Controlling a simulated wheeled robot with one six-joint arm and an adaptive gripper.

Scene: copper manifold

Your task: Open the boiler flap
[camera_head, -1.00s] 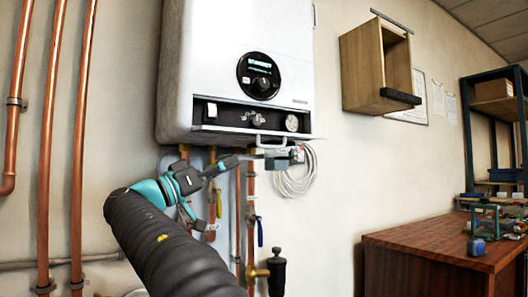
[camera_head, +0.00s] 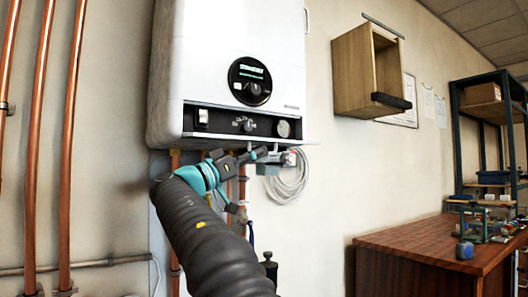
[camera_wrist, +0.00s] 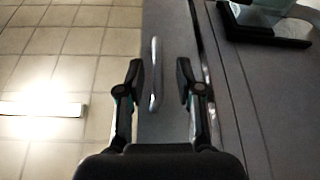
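The white boiler (camera_head: 235,60) hangs on the wall. Its flap (camera_head: 290,141) shows as a thin pale plate jutting out at the bottom of the front, with the dark control strip exposed above it. In the wrist view the flap is a grey panel (camera_wrist: 165,125) with a pale bar handle (camera_wrist: 154,75). My gripper (camera_head: 268,156) is just under the flap's front edge. In the wrist view my gripper (camera_wrist: 160,84) is open, with one finger on each side of the handle and gaps visible. In the head view the handle is hidden or too small to tell.
Copper pipes (camera_head: 72,120) run up the wall at left. Coiled white cable (camera_head: 290,178) hangs behind my gripper. A wooden wall box (camera_head: 355,75) is to the right of the boiler. A wooden workbench (camera_head: 415,240) stands lower right.

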